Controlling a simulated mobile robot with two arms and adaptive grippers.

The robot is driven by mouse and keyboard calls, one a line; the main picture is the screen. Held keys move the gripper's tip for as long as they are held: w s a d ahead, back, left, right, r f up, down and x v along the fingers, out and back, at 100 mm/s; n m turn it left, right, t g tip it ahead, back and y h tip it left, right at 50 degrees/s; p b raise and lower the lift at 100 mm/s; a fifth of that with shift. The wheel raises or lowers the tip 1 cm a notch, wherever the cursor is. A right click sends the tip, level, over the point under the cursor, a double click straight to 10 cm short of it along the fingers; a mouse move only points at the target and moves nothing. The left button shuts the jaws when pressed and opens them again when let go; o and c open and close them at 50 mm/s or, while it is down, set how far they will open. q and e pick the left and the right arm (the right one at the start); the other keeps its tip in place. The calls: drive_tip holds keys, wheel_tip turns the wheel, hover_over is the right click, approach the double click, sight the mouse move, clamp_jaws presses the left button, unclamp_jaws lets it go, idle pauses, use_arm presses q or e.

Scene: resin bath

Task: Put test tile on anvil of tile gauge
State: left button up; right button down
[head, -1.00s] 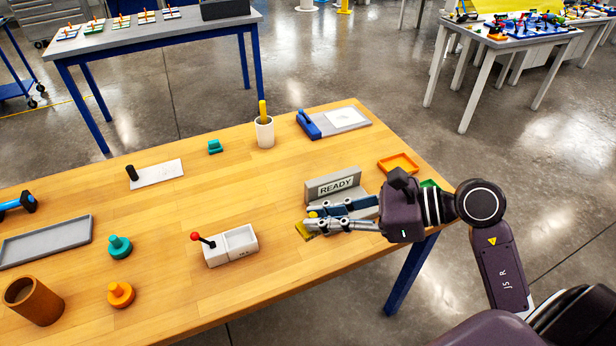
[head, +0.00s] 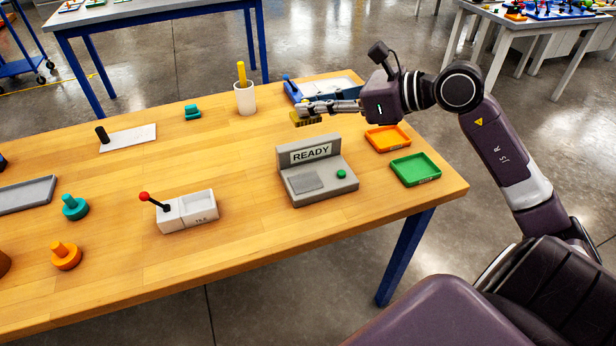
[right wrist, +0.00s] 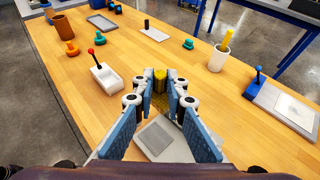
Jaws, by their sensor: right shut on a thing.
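My right gripper (head: 302,109) is shut on a yellow test tile (head: 306,120) with an upright yellow tab, which shows between the fingers in the right wrist view (right wrist: 160,80). The fingers hide part of the tile. In the head view it appears beyond the grey unit with a READY display (head: 318,170), apart from it. This unit, which looks like the tile gauge, has a bare flat plate (head: 306,182) and a green button. In the right wrist view the plate (right wrist: 158,138) shows below the fingers. My left gripper is not in view.
A white box with a red-knobbed lever (head: 188,211) is labelled TILE. Orange (head: 387,138) and green (head: 415,169) trays stand right of the READY unit. A white cup (head: 245,99) and a blue-levered plate (right wrist: 290,105) stand farther back. Mid-table is mostly clear.

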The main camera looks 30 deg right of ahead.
hover_over(312, 184)
wheel_tip(312, 184, down, 12)
drive_tip(key=shift+f+p, duration=0.15)
drive_tip(key=shift+p, duration=0.2)
wheel_tip(312, 184, down, 5)
drive_tip(key=shift+f, duration=0.1)
drive_tip(key=shift+f, duration=0.2)
drive_tip(key=c, duration=2)
unclamp_jaws()
drive_tip(key=shift+o, duration=0.2)
drive_tip(key=shift+r, duration=0.2)
